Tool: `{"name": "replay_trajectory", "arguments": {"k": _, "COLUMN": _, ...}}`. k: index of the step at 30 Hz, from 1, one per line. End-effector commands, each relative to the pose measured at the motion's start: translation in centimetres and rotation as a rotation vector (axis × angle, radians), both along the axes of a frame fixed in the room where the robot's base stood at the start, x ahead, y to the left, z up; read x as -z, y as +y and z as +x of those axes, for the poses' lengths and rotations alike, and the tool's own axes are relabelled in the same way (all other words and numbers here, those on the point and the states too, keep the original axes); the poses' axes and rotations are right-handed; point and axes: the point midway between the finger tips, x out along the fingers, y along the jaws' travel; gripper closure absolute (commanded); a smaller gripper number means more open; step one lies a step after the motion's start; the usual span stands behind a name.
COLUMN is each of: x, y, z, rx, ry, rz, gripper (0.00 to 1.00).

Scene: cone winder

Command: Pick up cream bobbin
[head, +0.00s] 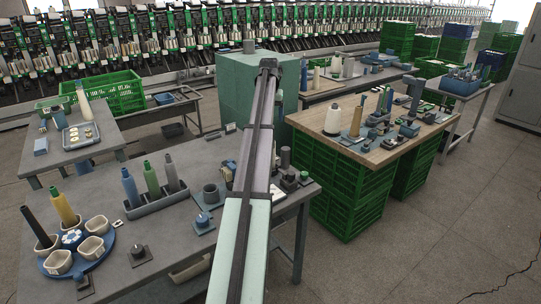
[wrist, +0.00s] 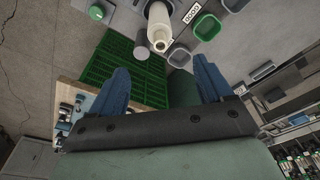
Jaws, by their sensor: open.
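A cream bobbin (wrist: 160,28) shows near the top of the wrist view, with its narrow end towards the camera. It lies beyond the fingertips of my gripper (wrist: 161,66), roughly in line with the gap between them. My gripper is open, with two blue fingers wide apart and nothing between them. In the head view my arm crosses the middle of the picture and my gripper cannot be made out. That view shows a pale cone (head: 333,119) on the wooden table and a slim cream bobbin (head: 84,103) on the left table; I cannot tell whether either is the wrist-view bobbin.
In the head view, the near grey table holds a bobbin rack (head: 158,202) and a blue round holder (head: 103,253). Open floor lies at right.

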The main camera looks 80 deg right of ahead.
Motion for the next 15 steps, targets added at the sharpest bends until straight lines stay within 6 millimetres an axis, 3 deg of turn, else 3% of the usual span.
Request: {"name": "replay_trajectory", "arguments": {"k": 15, "x": 7.3, "y": -0.9, "z": 0.0, "rx": 0.001, "ry": 0.001, "rz": 0.001, "gripper": 0.21}}
